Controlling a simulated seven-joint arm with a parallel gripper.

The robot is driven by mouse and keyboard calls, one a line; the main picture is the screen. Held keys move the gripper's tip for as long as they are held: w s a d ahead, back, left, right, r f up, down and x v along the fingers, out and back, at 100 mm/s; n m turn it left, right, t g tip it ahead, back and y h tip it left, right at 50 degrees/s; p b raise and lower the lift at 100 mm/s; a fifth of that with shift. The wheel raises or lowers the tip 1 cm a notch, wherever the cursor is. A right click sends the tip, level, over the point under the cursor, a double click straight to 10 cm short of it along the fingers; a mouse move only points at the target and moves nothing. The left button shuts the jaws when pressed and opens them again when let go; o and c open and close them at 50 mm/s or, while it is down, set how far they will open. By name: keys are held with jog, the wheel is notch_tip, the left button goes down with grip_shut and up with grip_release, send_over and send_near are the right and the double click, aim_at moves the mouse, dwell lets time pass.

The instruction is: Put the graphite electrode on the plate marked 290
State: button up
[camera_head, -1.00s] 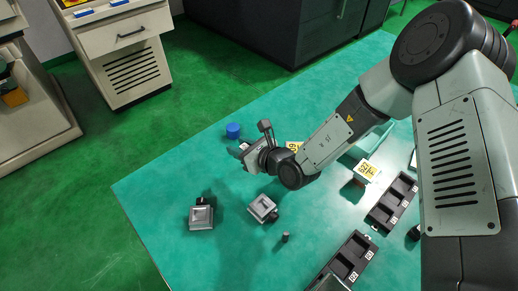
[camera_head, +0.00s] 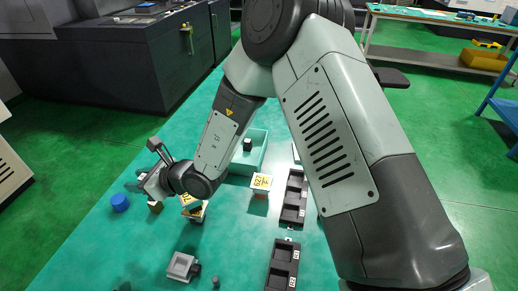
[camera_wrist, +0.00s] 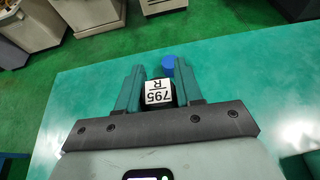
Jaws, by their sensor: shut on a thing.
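My gripper (camera_wrist: 160,88) is shut on a dark block (camera_wrist: 157,84), which looks like the graphite electrode. Its white label, upside down in the wrist view, seems to read 795 with an R. In the head view my gripper (camera_head: 146,182) is at the far left of the teal table, close to a blue cylinder (camera_head: 120,203); the held block is hard to make out there. Two yellow-marked plates, one (camera_head: 261,182) in mid-table and one (camera_head: 191,203) beside my wrist and partly hidden, carry numbers too small to read surely. I cannot tell which is marked 290.
Black compartment trays (camera_head: 283,266) (camera_head: 293,197) with small number labels stand in mid-table. A teal bin (camera_head: 262,150) with a dark block is behind. A grey square fixture (camera_head: 181,266) and a small grey cylinder (camera_head: 215,282) are at the front.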

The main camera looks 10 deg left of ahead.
jog(key=w+d+m+t, duration=0.1)
jog(key=w+d+t, duration=0.15)
jog(key=w, duration=0.45)
jog(key=w+d+m+t, duration=0.1)
jog(key=w+d+m, duration=0.15)
jog(key=w, duration=0.55)
jog(key=w+d+m+t+h, duration=0.4)
jog(key=w+d+m+t, duration=0.15)
jog(key=w+d, duration=2.25)
jog(key=shift+n, duration=0.3)
jog(key=f, duration=0.3)
jog(key=s+d+f, duration=0.1)
jog(key=f, duration=0.3)
jog(key=s+d+f, duration=0.1)
jog(key=f, duration=0.2)
jog(key=shift+s+f, duration=0.1)
jog(key=shift+f, duration=0.25)
jog(key=shift+d+f, duration=0.1)
jog(key=shift+f, duration=1.95)
jog(key=shift+f, duration=0.2)
jog(key=o, duration=1)
jog(key=shift+o, duration=0.2)
